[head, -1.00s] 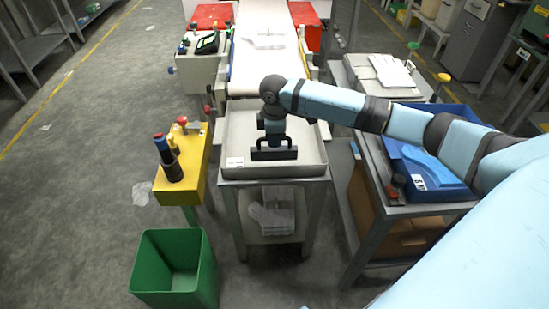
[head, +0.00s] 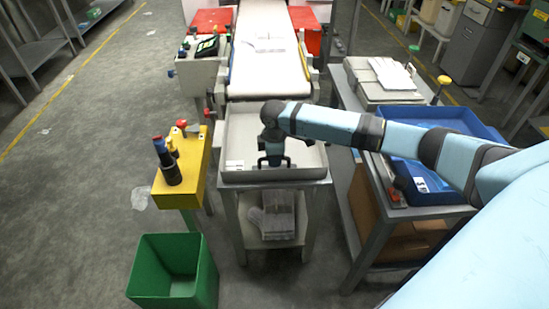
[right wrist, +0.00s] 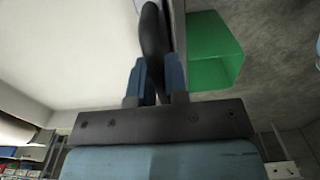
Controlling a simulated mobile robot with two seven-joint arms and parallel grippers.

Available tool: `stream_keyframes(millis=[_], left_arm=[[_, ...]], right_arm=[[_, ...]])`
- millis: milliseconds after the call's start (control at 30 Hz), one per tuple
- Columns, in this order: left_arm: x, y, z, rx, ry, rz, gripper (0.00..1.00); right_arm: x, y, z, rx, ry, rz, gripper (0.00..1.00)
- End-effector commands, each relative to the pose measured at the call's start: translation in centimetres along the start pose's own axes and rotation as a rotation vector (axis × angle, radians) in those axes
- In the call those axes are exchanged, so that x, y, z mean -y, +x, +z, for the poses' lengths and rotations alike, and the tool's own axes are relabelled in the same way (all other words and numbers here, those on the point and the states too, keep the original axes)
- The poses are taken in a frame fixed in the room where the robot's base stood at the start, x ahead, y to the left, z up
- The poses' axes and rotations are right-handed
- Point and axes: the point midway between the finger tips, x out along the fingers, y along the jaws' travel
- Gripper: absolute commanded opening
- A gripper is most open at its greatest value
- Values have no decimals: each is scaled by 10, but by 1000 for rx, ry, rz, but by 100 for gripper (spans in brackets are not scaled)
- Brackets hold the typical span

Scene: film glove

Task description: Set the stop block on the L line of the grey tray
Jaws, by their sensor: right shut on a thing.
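The grey tray (head: 309,152) stands on a metal stand in the middle of the head view, at the near end of the conveyor. A small white label (head: 235,165) shows at its front left; I cannot make out the L line. My right gripper (head: 274,161) points down over the tray's front part. In the right wrist view my right gripper (right wrist: 155,80) is shut on a long dark rounded piece, apparently the stop block (right wrist: 153,45). Its lower end is out of view, so I cannot tell whether it touches the tray. My left gripper is not in view.
A yellow stand (head: 190,190) with dark and coloured tools is left of the tray. A green bin (head: 170,275) is on the floor in front. A blue tray (head: 400,172) sits on the table at right. The conveyor (head: 265,75) lies behind.

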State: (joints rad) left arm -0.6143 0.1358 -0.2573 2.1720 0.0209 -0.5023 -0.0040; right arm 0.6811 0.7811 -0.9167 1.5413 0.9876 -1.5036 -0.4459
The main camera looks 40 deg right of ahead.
Motion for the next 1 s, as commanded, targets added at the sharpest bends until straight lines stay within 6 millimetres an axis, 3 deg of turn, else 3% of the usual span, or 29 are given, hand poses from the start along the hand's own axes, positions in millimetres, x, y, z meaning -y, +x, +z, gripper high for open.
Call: stream_keyframes(millis=[33,67,167,467,567,1000], left_arm=[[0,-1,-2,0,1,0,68],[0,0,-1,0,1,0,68],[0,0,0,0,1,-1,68],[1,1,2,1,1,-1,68],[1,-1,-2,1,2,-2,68],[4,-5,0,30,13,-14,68]], right_arm=[[0,-1,-1,-2,0,1,0],[0,1,0,0,0,0,19],[0,1,0,0,0,0,40],[0,0,0,0,0,0,40],[0,-11,0,0,0,1,40],[-1,-99,0,0,0,2,40]])
